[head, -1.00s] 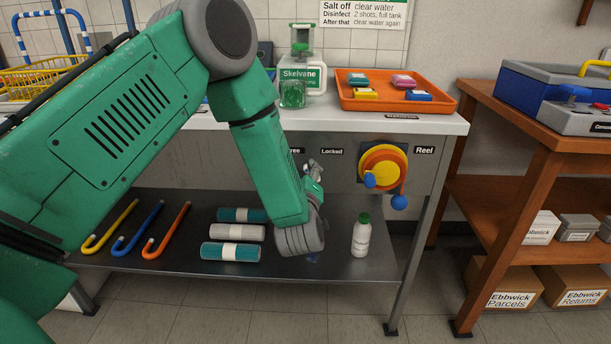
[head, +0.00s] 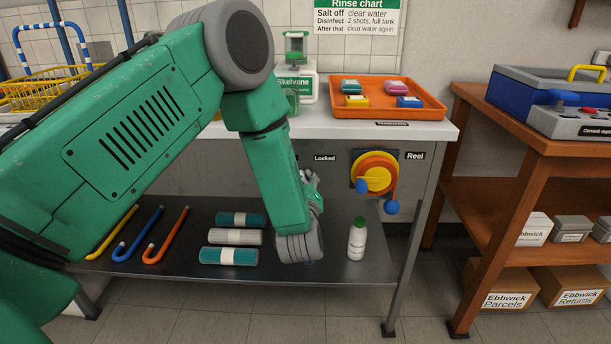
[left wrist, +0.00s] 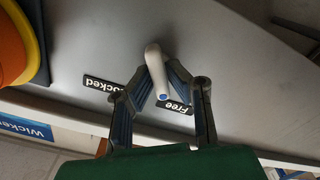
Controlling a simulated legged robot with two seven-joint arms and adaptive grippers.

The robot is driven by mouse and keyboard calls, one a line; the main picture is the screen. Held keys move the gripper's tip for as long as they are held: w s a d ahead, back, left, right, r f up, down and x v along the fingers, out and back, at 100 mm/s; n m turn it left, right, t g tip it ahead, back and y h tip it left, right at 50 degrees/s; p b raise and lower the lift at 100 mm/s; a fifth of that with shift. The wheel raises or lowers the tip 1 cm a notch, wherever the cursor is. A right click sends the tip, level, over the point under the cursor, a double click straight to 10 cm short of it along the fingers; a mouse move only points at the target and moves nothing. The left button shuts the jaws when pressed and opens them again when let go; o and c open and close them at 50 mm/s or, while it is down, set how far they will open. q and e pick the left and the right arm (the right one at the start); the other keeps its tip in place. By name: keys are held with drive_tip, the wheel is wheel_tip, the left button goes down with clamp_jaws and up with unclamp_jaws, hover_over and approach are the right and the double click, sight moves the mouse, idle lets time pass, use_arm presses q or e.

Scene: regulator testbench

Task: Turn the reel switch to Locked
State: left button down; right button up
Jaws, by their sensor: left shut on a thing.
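The reel switch is a pale grey lever (left wrist: 154,62) with a blue dot at one end, seen in the left wrist view on the bench's grey front panel. The dot end lies at the edge of the Free label (left wrist: 174,106); the Locked label (left wrist: 101,84) is to its left. My left gripper (left wrist: 161,72) has its two fingers on either side of the lever and is shut on it. In the head view my left gripper (head: 312,180) is at the panel below the Locked label (head: 325,158), and my arm hides the switch. My right gripper is not in view.
A yellow and orange reel (head: 378,175) with blue knobs is right of the switch, beside the Reel label (head: 415,156). A white bottle (head: 357,241) and several rolls stand or lie on the lower shelf (head: 330,271). An orange tray (head: 425,113) is on top.

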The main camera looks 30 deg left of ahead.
use_arm(q)
drive_tip(key=m+p, duration=0.3)
drive_tip(key=shift+w+r+m, duration=0.15)
drive_tip(key=shift+r+m, duration=0.15)
drive_tip(key=shift+r, duration=0.1)
drive_tip(key=m+p, duration=0.2)
drive_tip(key=m, duration=0.1)
drive_tip(key=m+p, duration=0.1)
drive_tip(key=m, duration=0.1)
drive_tip(key=shift+w+d, duration=0.15)
drive_tip(key=shift+d, duration=0.1)
drive_tip(key=m+p, duration=0.1)
drive_tip(key=m, duration=0.3)
drive_tip(key=shift+w+d, duration=0.1)
drive_tip(key=shift+d+f+m+p, duration=0.15)
drive_tip(key=shift+m+p, duration=0.25)
drive_tip(key=shift+m, duration=1.4)
drive_tip(key=c, duration=1.6)
unclamp_jaws()
drive_tip(key=shift+f, duration=0.25)
